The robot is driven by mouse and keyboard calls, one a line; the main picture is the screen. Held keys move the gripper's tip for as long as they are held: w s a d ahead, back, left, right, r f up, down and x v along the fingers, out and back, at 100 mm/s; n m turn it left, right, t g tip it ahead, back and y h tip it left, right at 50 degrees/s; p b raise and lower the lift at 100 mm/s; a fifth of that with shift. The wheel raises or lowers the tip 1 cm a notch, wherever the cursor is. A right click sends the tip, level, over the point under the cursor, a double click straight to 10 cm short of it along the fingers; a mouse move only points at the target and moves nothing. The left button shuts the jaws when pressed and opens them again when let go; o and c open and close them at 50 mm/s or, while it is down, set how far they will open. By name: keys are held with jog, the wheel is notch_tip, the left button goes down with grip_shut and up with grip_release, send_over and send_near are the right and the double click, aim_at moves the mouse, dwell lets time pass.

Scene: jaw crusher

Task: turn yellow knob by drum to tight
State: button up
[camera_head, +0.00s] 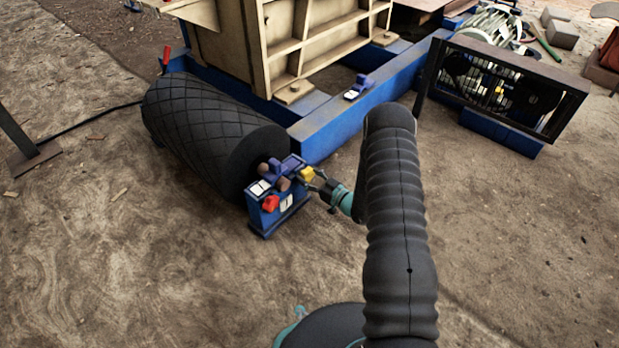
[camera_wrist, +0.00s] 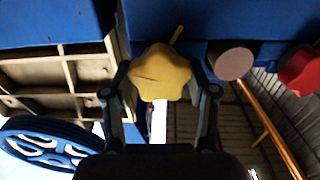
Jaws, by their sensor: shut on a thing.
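The yellow knob (camera_wrist: 160,72) is a lobed knob in the middle of the wrist view, with a dark line across its face. It sits at the edge of a blue block. In the head view the yellow knob (camera_head: 306,174) shows on the right side of a small blue stand by the black drum (camera_head: 213,130). My gripper (camera_wrist: 160,88) has one finger on each side of the knob and is shut on it. In the head view my gripper (camera_head: 318,181) reaches the knob from the right. The far side of the knob is hidden.
A red knob (camera_head: 271,203) and brown round parts (camera_head: 283,184) are on the same blue stand (camera_head: 262,222). A blue frame (camera_head: 345,125) with the tan crusher body (camera_head: 290,40) stands behind. A caged motor unit (camera_head: 505,85) is at the right. The ground in front is clear.

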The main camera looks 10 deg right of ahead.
jog(key=m, duration=0.4)
jog(key=shift+w+d+m, duration=0.1)
jog(key=shift+d+m, duration=0.05)
jog(key=shift+m, duration=0.25)
jog(key=m, duration=1)
jog(key=shift+w+d+m, duration=0.1)
jog(key=shift+m, duration=0.3)
jog(key=m, duration=0.4)
jog(key=shift+m, duration=0.4)
jog(key=o, duration=1.1)
jog(key=shift+d, duration=0.1)
jog(key=shift+o, duration=0.2)
jog(key=shift+a, duration=0.2)
